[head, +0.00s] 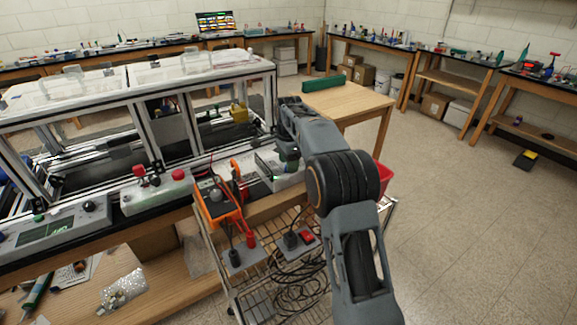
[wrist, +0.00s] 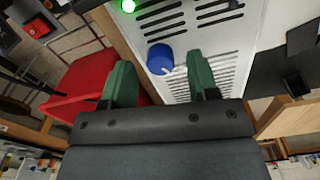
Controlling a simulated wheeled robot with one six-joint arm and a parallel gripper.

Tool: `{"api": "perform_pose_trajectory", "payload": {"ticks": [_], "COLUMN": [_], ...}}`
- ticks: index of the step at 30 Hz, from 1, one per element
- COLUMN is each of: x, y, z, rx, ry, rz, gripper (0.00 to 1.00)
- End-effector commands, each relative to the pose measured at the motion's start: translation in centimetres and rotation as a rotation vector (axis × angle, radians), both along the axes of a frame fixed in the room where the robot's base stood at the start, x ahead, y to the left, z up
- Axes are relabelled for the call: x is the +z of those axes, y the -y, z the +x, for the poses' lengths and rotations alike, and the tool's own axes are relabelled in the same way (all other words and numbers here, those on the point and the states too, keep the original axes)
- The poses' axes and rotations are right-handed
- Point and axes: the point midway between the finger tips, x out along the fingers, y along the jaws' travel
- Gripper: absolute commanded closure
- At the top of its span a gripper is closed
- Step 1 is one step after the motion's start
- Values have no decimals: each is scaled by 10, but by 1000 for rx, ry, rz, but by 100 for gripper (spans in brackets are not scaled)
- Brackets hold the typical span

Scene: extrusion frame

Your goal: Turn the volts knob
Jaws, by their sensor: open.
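A blue round knob (wrist: 160,58) with a pale pointer mark sits on the white slotted panel (wrist: 195,18) of a device in the wrist view. No label is readable, so I cannot tell by lettering that it is the volts knob. My gripper (wrist: 161,66) is open, its two green fingers apart, one on each side of the knob in the picture. I see no contact. In the head view my gripper (head: 287,160) is at the white device (head: 280,180) on the wire cart, and the knob is not discernible there.
A lit green light (wrist: 128,5) is on the panel. An orange meter (head: 217,204) with red and black leads stands left of the device. A red bin (head: 385,178) is behind my arm. The extrusion frame (head: 270,75) stands at left.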

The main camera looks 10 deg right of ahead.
Motion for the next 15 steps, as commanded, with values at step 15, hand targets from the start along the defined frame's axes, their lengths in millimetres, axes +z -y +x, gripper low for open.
{"api": "perform_pose_trajectory", "payload": {"ticks": [15], "x": [-12], "y": [0], "z": [0], "rx": [0], "ry": [0], "rz": [0], "gripper": [46]}}
